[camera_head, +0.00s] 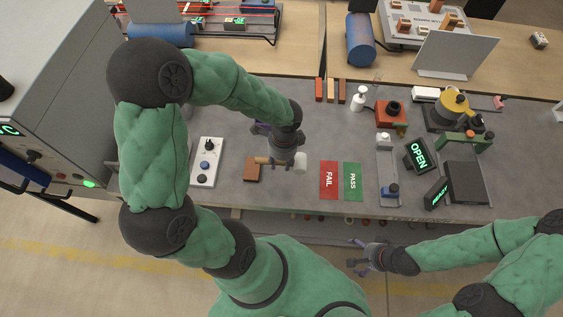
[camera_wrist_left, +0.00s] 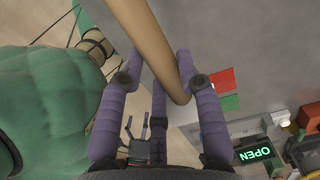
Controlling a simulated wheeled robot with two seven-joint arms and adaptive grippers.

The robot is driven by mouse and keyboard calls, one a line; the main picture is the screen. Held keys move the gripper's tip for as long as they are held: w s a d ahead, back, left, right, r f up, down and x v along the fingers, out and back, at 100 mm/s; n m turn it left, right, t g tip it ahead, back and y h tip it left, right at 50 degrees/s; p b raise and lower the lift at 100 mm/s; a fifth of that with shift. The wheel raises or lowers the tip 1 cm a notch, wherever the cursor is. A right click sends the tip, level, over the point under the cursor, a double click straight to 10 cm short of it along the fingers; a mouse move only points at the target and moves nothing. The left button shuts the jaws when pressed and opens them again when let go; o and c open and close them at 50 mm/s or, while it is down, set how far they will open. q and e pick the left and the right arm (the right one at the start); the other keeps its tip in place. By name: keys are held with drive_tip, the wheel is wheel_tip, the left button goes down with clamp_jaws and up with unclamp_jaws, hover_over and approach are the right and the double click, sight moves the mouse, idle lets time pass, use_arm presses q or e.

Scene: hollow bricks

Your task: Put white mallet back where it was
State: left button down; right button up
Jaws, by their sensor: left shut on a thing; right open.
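The white mallet shows in the head view as a white head (camera_head: 300,163) just right of my left gripper, with its light wooden handle poking out to the left. My left gripper (camera_head: 281,163) is shut on the handle, over the near part of the grey table. In the left wrist view the wooden handle (camera_wrist_left: 158,48) runs between the purple fingers of my left gripper (camera_wrist_left: 160,85); the head is out of that view. I cannot tell whether the mallet touches the table. My right gripper (camera_head: 362,257) is open and empty, in front of the table edge.
A brown brick (camera_head: 251,170) lies close left of the mallet. The red FAIL mat (camera_head: 328,180) and green PASS mat (camera_head: 353,182) lie to the right. A white panel with knobs (camera_head: 207,162) stands left. Several bricks (camera_head: 331,90) stand at the back. The table between is clear.

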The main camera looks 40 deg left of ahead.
use_arm(q)
drive_tip(key=w+f, duration=0.1)
drive_tip(key=w+a+f, duration=0.1)
drive_tip(key=f, duration=0.1)
drive_tip(key=w+a+f+b, duration=0.1)
drive_tip(key=f, duration=0.1)
drive_tip(key=shift+a, duration=0.15)
drive_tip(key=shift+w+a+f+b, duration=0.15)
drive_tip(key=shift+f+b, duration=0.2)
drive_tip(key=shift+f, duration=1.35)
drive_tip(key=shift+f+b, duration=0.4)
drive_tip(key=shift+f, duration=0.2)
drive_tip(key=c, duration=0.8)
unclamp_jaws()
drive_tip(key=shift+c, duration=0.2)
